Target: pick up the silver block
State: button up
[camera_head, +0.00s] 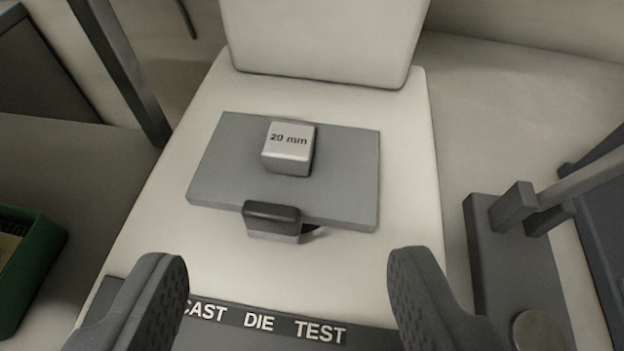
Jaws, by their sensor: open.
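The silver block (289,148) is a small light cube marked "20 mm" on its top. It sits on a flat grey plate (235,165), a little above the plate's middle in the picture. My gripper (285,285) is open, with its two dark ridged fingers at the lower left and lower right. The fingers are wide apart and nothing is between them. The block lies ahead of the fingertips, roughly centred between them and apart from both.
A dark-topped clamp or latch (271,218) stands at the plate's near edge. A white upright panel (322,38) rises behind the plate. A label strip (265,322) reads "CAST DIE TEST". A green bin (35,265) is at left; a grey fixture (510,265) is at right.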

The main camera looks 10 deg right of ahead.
jog(key=b, duration=0.2)
send_near(292, 147)
jog(key=x, duration=0.4)
jog(key=b+x, duration=0.1)
jog(key=x, duration=0.3)
jog(key=shift+f, duration=0.2)
jog(key=shift+w, duration=0.45)
jog(key=c, duration=1.2)
